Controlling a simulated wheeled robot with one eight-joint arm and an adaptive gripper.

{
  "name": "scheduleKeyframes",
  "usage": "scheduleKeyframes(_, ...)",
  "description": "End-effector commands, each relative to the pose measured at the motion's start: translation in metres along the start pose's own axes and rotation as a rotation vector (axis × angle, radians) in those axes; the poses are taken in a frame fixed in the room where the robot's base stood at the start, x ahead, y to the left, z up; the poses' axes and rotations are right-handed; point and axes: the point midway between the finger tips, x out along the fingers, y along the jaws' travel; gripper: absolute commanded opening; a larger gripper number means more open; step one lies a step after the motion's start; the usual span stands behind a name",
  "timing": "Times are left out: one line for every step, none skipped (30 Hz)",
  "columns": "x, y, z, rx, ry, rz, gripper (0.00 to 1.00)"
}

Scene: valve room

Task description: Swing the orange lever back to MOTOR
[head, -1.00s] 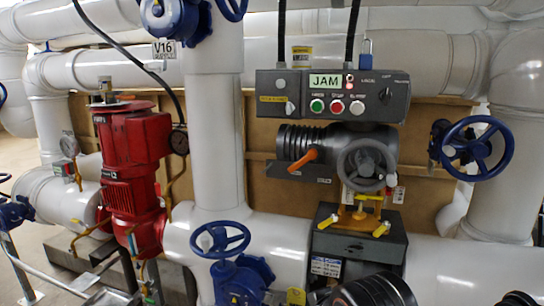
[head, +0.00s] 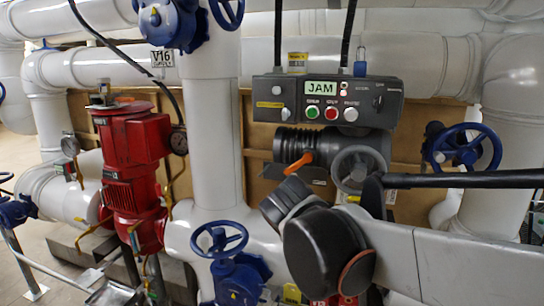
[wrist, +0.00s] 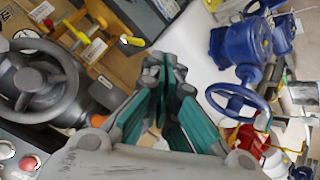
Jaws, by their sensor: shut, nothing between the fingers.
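The orange lever (head: 299,161) sits on the front of the grey actuator, below its ribbed black cylinder (head: 298,143). It slants down to the left in the head view. In the wrist view an orange piece (wrist: 103,97), apparently the lever, shows beside the grey handwheel (wrist: 40,88). My gripper (wrist: 165,75) shows its teal-padded fingers shut and empty, to the right of the orange piece and apart from it in the picture. In the head view my arm covers the area below the lever and my fingertips cannot be made out. No MOTOR marking is legible.
The control box (head: 337,104) above the actuator displays JAM. The actuator's grey handwheel (head: 359,171) is right of the lever. A blue handwheel (head: 219,240) stands lower left, another (head: 466,148) at right. A white vertical pipe (head: 215,140) and red pump (head: 130,165) are further left.

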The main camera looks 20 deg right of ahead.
Motion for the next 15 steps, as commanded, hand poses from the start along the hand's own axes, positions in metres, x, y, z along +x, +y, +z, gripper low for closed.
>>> scheduleKeyframes(0.000, 0.005, -0.020, -0.011, 0.012, 0.031, 0.00)
scheduleKeyframes(0.002, 0.007, -0.029, -0.015, 0.020, 0.052, 0.00)
scheduleKeyframes(0.004, 0.011, -0.042, -0.022, 0.030, 0.080, 0.00)
scheduleKeyframes(0.005, 0.013, -0.051, -0.026, 0.038, 0.101, 0.00)
scheduleKeyframes(0.006, 0.015, -0.061, -0.031, 0.047, 0.122, 0.00)
scheduleKeyframes(0.008, 0.017, -0.074, -0.037, 0.060, 0.149, 0.00)
scheduleKeyframes(0.009, 0.018, -0.084, -0.042, 0.070, 0.169, 0.00)
scheduleKeyframes(0.011, 0.020, -0.093, -0.046, 0.080, 0.190, 0.00)
scheduleKeyframes(0.012, 0.021, -0.106, -0.051, 0.095, 0.217, 0.00)
scheduleKeyframes(0.013, 0.022, -0.116, -0.055, 0.106, 0.237, 0.00)
scheduleKeyframes(0.014, 0.023, -0.126, -0.059, 0.118, 0.257, 0.00)
scheduleKeyframes(0.016, 0.023, -0.138, -0.064, 0.135, 0.282, 0.00)
scheduleKeyframes(0.016, 0.023, -0.148, -0.068, 0.148, 0.302, 0.00)
scheduleKeyframes(0.017, 0.024, -0.157, -0.072, 0.161, 0.322, 0.00)
scheduleKeyframes(0.018, 0.023, -0.170, -0.076, 0.178, 0.347, 0.00)
